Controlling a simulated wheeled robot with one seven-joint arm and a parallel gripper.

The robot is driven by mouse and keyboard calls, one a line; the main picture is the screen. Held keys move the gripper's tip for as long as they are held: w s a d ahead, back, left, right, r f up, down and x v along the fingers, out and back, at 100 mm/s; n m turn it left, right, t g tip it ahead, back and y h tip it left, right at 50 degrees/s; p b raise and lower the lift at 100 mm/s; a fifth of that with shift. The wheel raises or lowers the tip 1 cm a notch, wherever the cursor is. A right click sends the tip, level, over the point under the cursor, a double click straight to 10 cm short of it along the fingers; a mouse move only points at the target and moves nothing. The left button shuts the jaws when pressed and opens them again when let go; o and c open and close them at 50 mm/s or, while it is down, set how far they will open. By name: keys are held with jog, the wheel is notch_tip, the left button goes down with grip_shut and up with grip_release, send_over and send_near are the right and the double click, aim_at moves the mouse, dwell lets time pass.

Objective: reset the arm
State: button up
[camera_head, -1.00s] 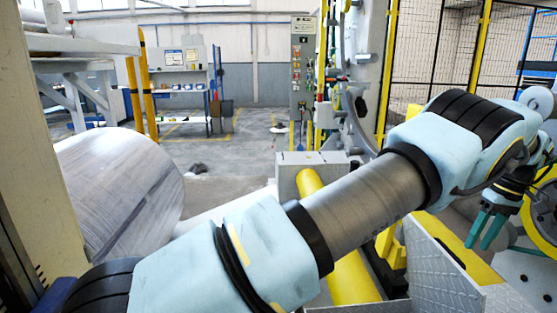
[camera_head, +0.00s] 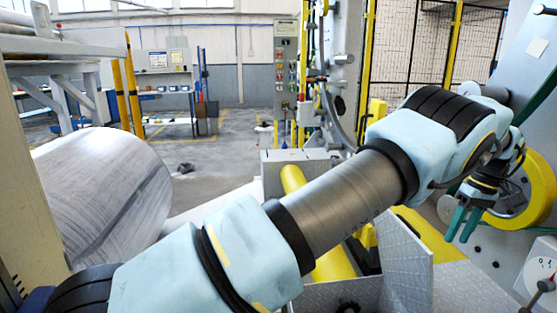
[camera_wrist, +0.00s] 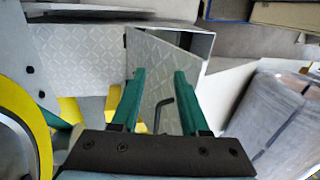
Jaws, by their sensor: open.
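My arm crosses the head view from the lower left to the right. My gripper (camera_head: 462,222) hangs at its far end, with green fingers pointing down beside a yellow wheel (camera_head: 520,205). In the wrist view the two green fingers (camera_wrist: 158,78) stand apart with nothing held between them. Beyond them is a patterned metal plate structure (camera_wrist: 80,58), and a dark bent rod (camera_wrist: 163,108) shows in the gap between the fingers.
A large wrapped coil (camera_head: 100,195) stands at the left. A yellow roller (camera_head: 310,215) lies behind my arm. A grey control post (camera_head: 286,70) and wire fence (camera_head: 415,55) are further back. Open floor (camera_head: 205,180) lies in the middle distance. A dial gauge (camera_head: 540,275) is at the lower right.

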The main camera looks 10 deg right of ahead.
jog(key=w+a+r, duration=0.3)
jog(key=w+a, duration=0.9)
jog(key=w, duration=0.1)
jog(key=w+a+r+h, duration=0.1)
jog(key=w+a, duration=0.3)
jog(key=a, duration=0.5)
jog(key=w+a+r+h, duration=0.1)
jog(key=w+a, duration=0.2)
jog(key=a, duration=0.6)
jog(key=s+a+r, duration=0.1)
jog(key=s+a, duration=0.1)
jog(key=a, duration=0.7)
jog(key=s+a, duration=0.2)
jog(key=a, duration=0.8)
jog(key=s+a+f+t, duration=0.1)
jog(key=s+a, duration=0.9)
jog(key=a, duration=0.1)
jog(key=shift+s+a+f+m+t+h, duration=0.2)
jog(key=shift+s+a+m+t+h, duration=0.05)
jog(key=shift+a+m+t+h, duration=0.05)
